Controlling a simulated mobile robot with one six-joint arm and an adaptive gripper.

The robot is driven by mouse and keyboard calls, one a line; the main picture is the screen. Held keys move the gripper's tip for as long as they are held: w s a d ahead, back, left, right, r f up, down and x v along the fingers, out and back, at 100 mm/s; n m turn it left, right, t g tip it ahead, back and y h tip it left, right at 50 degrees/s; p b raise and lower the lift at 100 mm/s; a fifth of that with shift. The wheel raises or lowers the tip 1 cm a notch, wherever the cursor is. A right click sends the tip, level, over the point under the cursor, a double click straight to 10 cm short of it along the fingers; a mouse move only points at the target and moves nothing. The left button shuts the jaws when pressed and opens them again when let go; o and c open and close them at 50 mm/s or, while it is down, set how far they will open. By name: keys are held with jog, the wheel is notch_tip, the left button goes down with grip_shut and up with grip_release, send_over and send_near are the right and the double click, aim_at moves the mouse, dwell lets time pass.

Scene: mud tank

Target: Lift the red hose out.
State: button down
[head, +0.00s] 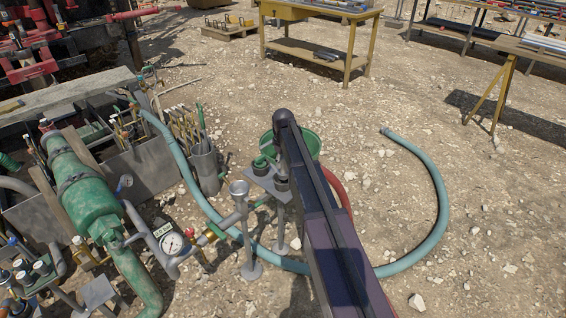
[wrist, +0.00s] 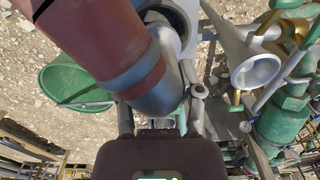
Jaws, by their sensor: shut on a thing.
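The red hose (wrist: 100,35) fills the upper left of the wrist view, very close, with a grey band and a grey end piece. My gripper (wrist: 160,108) is shut on the hose near this end, with a finger on either side. In the head view a short curve of the red hose (head: 343,190) shows just right of my arm, which hides the rest and my gripper. A green tub (head: 312,143) stands behind the arm; it also shows left of the hose in the wrist view (wrist: 62,82). Whether the hose touches the tub is hidden.
A teal hose (head: 440,215) loops over the stony ground to the right. Metal pipework with a gauge (head: 172,243) and a green cylinder (head: 80,190) stand left. A grey bin of rods (head: 205,168) is beside the arm. A yellow workbench (head: 320,50) is behind; open ground lies right.

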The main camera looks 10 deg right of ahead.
jog(key=shift+r+p, duration=1.7)
jog(key=shift+r, duration=0.1)
